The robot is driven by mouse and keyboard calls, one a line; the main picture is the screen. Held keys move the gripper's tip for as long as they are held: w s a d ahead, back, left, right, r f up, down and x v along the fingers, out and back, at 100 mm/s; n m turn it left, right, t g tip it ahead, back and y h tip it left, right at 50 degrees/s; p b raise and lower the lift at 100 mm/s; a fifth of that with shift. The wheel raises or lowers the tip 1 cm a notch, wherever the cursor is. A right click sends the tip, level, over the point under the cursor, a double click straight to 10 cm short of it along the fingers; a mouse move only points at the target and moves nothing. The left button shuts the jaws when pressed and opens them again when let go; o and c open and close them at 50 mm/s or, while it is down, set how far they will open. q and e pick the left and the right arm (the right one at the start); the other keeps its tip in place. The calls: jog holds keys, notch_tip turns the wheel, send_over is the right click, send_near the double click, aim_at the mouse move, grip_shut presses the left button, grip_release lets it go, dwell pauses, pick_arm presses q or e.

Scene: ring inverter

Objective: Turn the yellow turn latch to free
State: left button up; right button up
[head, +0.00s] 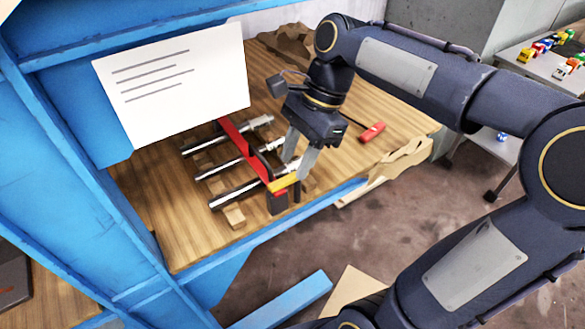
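The yellow turn latch (283,184) is a short bar on top of a dark block (277,204), near the front edge of the wooden bench. It lies at the near end of a red bar (240,145) that crosses several metal rods (233,195). My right gripper (293,169) points down over the latch's right end, its two pale fingers spread apart. The nearer fingertip is beside or touching the latch; I cannot tell which. The other fingertip is farther back, near a rod. Nothing shows between the fingers. My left gripper is not in view.
A white sheet with printed lines (175,83) stands at the back left against the blue frame (65,130). A red-handled tool (372,132) lies right of the gripper on the bench (180,230). Toy cars (545,47) sit on a table at the far right.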

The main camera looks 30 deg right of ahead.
jog(key=shift+x, duration=1.35)
jog(key=shift+c, duration=0.5)
jog(key=shift+d, duration=0.1)
grip_shut()
